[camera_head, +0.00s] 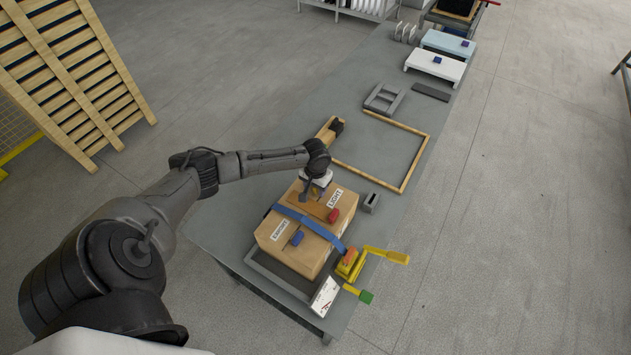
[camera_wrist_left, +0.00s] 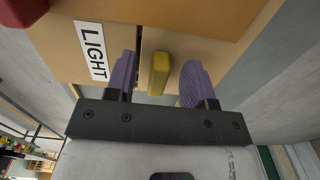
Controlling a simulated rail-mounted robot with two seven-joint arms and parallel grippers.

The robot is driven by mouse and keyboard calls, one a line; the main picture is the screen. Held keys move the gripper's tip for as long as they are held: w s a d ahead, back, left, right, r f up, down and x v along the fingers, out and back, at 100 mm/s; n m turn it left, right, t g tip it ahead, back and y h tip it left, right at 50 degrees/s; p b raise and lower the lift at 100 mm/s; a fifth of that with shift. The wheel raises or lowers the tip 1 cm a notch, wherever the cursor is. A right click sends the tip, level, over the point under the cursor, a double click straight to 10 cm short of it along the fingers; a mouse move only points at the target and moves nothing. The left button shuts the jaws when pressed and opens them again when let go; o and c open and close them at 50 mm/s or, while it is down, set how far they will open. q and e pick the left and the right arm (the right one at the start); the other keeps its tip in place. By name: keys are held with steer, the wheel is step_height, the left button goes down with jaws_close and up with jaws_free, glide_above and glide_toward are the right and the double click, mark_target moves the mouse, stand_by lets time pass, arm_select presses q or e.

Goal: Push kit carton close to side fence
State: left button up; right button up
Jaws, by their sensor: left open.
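My left gripper (camera_head: 313,192) is over the carton's far end, pointing down. It is open, and in the left wrist view its purple fingers (camera_wrist_left: 160,80) stand either side of a small yellow block (camera_wrist_left: 159,74) by the carton (camera_wrist_left: 200,20). Whether they touch it I cannot tell. I cannot pick out the side fence with certainty. My right gripper is not in view.
A red block (camera_head: 333,216) and a blue block (camera_head: 296,238) are on the carton. A yellow-handled clamp (camera_head: 352,262) and a white card (camera_head: 325,296) stand at its near right. A wooden frame (camera_head: 402,185) lies farther along the table, its inside empty.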

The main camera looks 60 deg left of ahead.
arm_select(q)
steer(key=shift+f, duration=0.3)
steer(key=shift+c, duration=0.4)
jaws_close()
